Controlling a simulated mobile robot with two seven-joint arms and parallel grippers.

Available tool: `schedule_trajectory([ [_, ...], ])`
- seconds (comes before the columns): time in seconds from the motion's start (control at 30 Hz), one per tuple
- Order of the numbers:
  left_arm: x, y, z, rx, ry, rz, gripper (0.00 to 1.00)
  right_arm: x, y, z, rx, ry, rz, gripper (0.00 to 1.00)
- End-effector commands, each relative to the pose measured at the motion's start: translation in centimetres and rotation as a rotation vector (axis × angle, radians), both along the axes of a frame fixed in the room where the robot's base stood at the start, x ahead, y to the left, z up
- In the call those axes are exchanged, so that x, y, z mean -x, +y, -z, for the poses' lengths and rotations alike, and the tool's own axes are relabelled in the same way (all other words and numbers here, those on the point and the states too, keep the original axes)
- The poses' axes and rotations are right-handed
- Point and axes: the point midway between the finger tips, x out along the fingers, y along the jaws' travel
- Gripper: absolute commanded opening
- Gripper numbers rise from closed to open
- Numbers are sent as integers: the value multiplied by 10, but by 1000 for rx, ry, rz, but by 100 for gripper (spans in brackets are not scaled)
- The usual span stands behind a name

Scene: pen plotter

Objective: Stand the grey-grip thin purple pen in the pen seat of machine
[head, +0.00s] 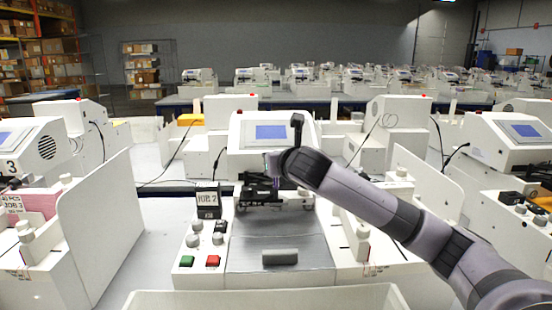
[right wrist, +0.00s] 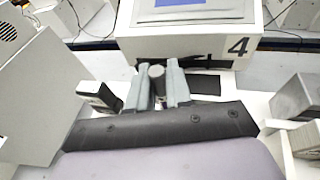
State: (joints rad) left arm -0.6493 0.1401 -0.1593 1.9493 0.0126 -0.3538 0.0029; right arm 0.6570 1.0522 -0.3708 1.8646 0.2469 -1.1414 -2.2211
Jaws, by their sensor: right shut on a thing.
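The machine (head: 236,160) is a white plotter with a blue screen, and it stands in the middle of the head view. It also shows in the right wrist view (right wrist: 205,48), marked 4. My right gripper (head: 275,178) is over the black carriage (head: 258,194) at the machine's front. My left gripper is not in view.
A JOB 2 sign (head: 208,200) and a panel with knobs, a green button (head: 187,261) and a red button (head: 213,261) stand left of the carriage. White side panels (head: 96,225) flank the machine. A pale bin (head: 240,299) is in front.

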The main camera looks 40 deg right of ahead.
Motion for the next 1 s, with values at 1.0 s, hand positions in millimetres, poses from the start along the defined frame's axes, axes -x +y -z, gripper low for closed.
schedule_trajectory([
  [1.0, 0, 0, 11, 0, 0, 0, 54, 0, 0, 26, 2, 1, 0, 0],
])
